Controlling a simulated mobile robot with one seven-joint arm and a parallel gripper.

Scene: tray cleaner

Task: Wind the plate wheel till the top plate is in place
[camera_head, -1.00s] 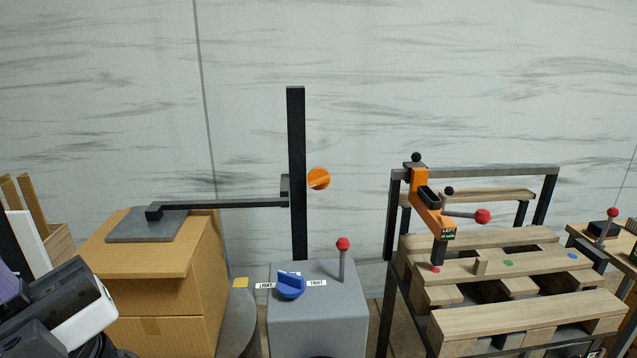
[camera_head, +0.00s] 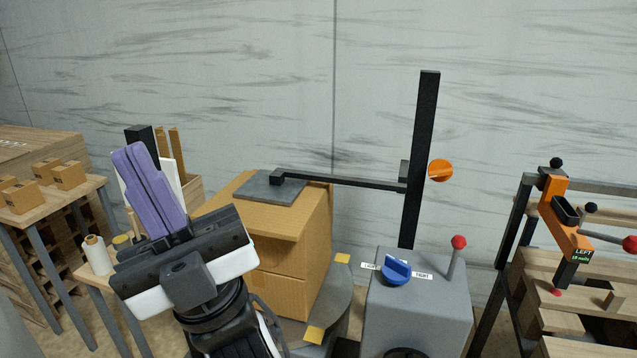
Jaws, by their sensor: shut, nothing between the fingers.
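A grey square top plate (camera_head: 272,188) hangs on a black arm (camera_head: 345,182) over the top of a stacked cardboard box (camera_head: 290,240). I cannot tell whether it presses on it. The arm joins a tall black mast (camera_head: 422,150). An orange round knob (camera_head: 440,171), perhaps the plate wheel, sits on the mast's right side. A dark round part (camera_head: 407,353) shows at the bottom of the grey cabinet below, mostly cut off. My gripper (camera_head: 130,152), with purple fingers, is shut and empty. It points up at the left, well apart from the knob and plate.
The grey cabinet (camera_head: 425,310) carries a blue dial (camera_head: 397,270) and a red-topped lever (camera_head: 458,243). An orange tool (camera_head: 565,220) stands on a pallet frame at right. A table with small boxes (camera_head: 68,174) and a spool (camera_head: 97,254) are at left.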

